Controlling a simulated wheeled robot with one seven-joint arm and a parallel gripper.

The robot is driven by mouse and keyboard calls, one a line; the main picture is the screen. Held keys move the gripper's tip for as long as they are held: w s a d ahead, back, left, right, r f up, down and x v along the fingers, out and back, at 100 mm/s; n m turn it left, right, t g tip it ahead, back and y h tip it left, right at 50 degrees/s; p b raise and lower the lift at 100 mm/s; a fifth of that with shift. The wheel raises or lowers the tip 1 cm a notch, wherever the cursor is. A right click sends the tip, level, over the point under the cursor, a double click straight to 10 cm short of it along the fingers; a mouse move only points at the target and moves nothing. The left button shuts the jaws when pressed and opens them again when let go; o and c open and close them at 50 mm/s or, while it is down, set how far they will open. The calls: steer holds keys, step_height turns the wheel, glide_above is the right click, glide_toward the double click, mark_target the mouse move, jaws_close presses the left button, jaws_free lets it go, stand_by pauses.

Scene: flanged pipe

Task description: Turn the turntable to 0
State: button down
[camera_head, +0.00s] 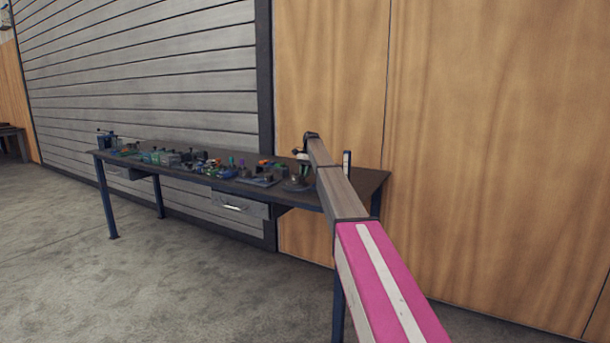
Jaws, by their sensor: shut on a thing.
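My arm reaches from the lower right of the head view to the right part of a long dark workbench (330,187). Its end bends down there, and my gripper (302,173) points down, small and dark, shut at a small round dark base that looks like the turntable (297,187). The contact is too small to make out clearly. Any scale or number on the turntable cannot be read from here.
Several small coloured parts and fixtures (190,160) crowd the bench to the left of my gripper. A drawer (235,207) hangs under the bench. A wood-panelled wall (480,130) stands close behind and right. The floor (190,280) in front is clear.

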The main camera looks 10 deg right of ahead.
stand_by(0.4)
steer(key=c, duration=1.1)
jaws_free()
steer(key=shift+o, duration=0.2)
steer(key=shift+w, duration=0.1)
